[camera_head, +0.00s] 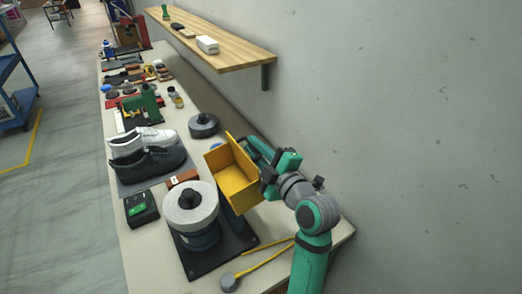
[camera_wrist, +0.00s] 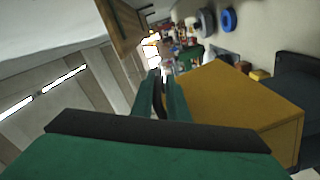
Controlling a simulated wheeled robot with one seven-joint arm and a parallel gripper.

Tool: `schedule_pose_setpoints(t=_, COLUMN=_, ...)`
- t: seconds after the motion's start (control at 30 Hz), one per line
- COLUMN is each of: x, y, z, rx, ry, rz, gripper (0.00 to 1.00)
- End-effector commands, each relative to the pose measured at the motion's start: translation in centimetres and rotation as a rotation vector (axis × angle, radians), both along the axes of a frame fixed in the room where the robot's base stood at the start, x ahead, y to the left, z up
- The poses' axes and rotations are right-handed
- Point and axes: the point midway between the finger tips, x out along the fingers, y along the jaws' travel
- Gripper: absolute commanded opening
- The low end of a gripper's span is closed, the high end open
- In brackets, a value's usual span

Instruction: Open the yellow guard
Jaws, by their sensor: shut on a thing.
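The yellow guard (camera_head: 235,178) is a box-like cover with its hollow side facing the head camera. It stands tilted beside the grey round wheel (camera_head: 190,203) of a machine on a dark base plate (camera_head: 232,250). My gripper (camera_head: 262,160) is at the guard's right upper side, shut on it. In the wrist view, the guard's yellow face (camera_wrist: 240,108) fills the right side, against my closed green fingers (camera_wrist: 164,82). The exact spot held is hidden behind the fingers.
A white and a black shoe (camera_head: 150,160) stand on a grey mat left of the machine. A green-button box (camera_head: 140,207) and a yellow-handled tool (camera_head: 232,280) lie near it. A wooden shelf (camera_head: 225,50) juts from the wall above the bench.

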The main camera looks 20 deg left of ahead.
Motion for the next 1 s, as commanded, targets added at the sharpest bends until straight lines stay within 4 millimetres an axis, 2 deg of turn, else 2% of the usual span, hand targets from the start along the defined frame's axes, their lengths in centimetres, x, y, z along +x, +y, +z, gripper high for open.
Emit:
schedule_pose_setpoints(t=0.17, x=0.2, y=-0.4, z=0.5, rx=0.007, ry=-0.008, rz=-0.010, gripper=0.00)
schedule_pose_setpoints(t=0.2, x=0.2, y=-0.4, z=0.5, rx=0.007, ry=-0.008, rz=-0.010, gripper=0.19)
schedule_pose_setpoints(t=0.23, x=0.2, y=-0.4, z=0.5, rx=0.007, ry=-0.008, rz=-0.010, gripper=0.26)
schedule_pose_setpoints(t=0.27, x=0.2, y=-0.4, z=0.5, rx=0.007, ry=-0.008, rz=-0.008, gripper=0.28)
schedule_pose_setpoints(t=0.63, x=-0.2, y=-0.7, z=0.2, rx=0.006, ry=-0.003, rz=-0.005, gripper=0.28)
schedule_pose_setpoints(t=0.77, x=-1.2, y=-2.1, z=0.3, rx=0.006, ry=-0.003, rz=-0.008, gripper=0.28)
schedule_pose_setpoints(t=1.0, x=-3.9, y=-5.8, z=0.3, rx=0.006, ry=-0.004, rz=-0.010, gripper=0.28)
